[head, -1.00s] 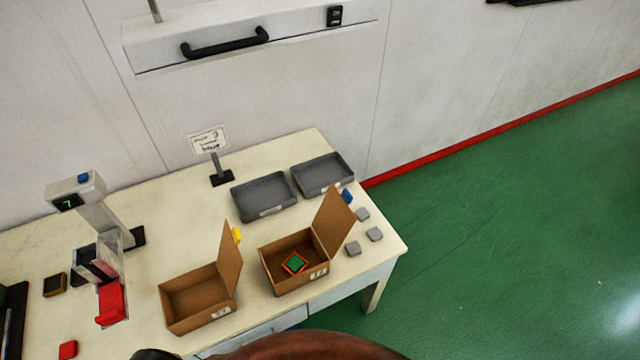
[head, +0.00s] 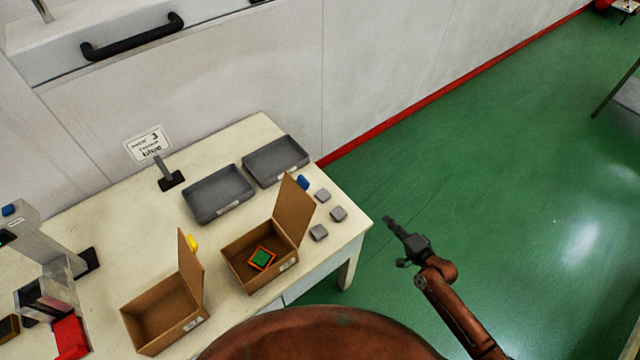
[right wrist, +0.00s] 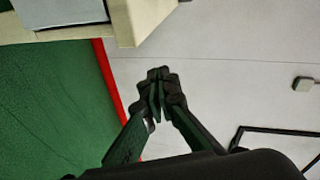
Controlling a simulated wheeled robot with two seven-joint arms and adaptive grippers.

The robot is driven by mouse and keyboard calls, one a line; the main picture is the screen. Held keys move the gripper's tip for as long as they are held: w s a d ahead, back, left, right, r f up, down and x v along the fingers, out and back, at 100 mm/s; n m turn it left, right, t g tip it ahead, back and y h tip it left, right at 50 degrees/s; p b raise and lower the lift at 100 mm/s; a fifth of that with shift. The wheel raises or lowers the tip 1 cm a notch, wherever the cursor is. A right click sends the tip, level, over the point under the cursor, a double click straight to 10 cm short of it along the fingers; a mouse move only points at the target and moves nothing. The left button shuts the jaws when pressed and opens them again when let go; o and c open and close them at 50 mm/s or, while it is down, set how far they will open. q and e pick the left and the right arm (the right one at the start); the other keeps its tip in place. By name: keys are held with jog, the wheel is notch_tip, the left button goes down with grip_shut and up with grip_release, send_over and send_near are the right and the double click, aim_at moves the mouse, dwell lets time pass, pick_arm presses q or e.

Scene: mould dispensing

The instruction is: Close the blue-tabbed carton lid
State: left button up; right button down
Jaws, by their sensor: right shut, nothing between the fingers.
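The blue-tabbed carton (head: 254,280) stands on the table with its lid (head: 293,212) raised on its right side. The blue tab (head: 303,182) shows at the lid's upper edge. A green piece with an orange rim (head: 261,258) lies inside the carton. My right gripper (head: 389,222) is off the table's right side, over the green floor, apart from the carton. It is shut and empty; its fingertips meet in the right wrist view (right wrist: 160,76). My left gripper is not in view.
An open carton with a yellow tab (head: 193,243) stands to the left. Two grey trays (head: 219,213) lie behind the cartons. Several small grey blocks (head: 319,232) lie right of the blue-tabbed lid. A sign (head: 149,144) stands at the back.

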jog(key=s+a+r+m+g+y, duration=0.1)
jog(key=s+a+r+y, duration=0.25)
jog(key=a+r, duration=0.6)
jog(key=s+a+r+m+y, duration=0.15)
jog(key=a+r+y, duration=0.35)
jog(key=r, duration=0.8)
jog(key=w+a+r+p, duration=0.1)
jog(key=w+a+p, duration=0.1)
jog(key=a, duration=0.3)
jog(key=w+a+r+h+p, duration=0.1)
jog(key=w+a+r+p, duration=0.1)
jog(key=a+p, duration=0.2)
jog(key=shift+a, duration=1.15)
